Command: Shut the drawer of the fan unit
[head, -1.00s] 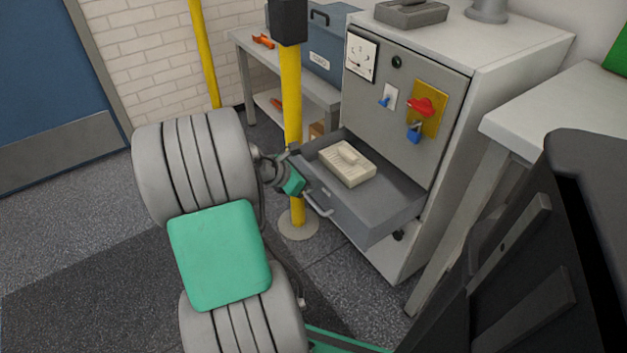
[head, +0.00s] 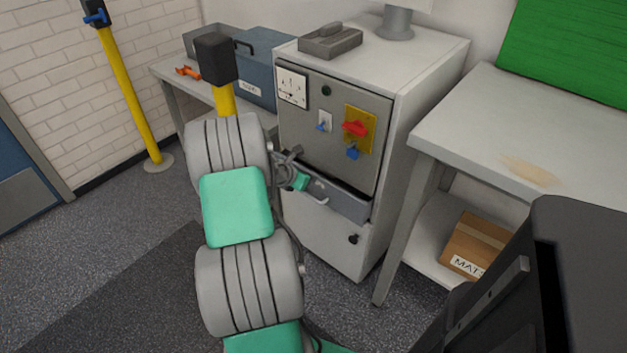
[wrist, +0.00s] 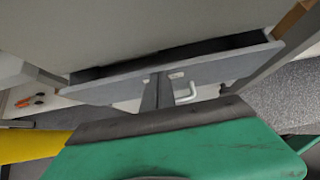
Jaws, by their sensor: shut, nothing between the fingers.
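The fan unit (head: 425,95) is a pale grey cabinet with a dark grey control panel. Its grey drawer (head: 347,204) sits below the panel and sticks out only a little. In the wrist view a narrow dark gap shows behind the top edge of the drawer front (wrist: 110,86). The pale handle (wrist: 186,93) is on that front. My gripper (head: 304,184) is shut and empty at the drawer front, beside the handle. In the wrist view its fingertips (wrist: 157,80) overlap the front; I cannot tell whether they touch it. The drawer's inside is hidden.
A yellow post (head: 224,98) with a dark top stands left of the unit, partly behind my arm. A bench (head: 490,130) is close on the right, with a cardboard box (head: 475,245) on its lower shelf. Open floor lies in front.

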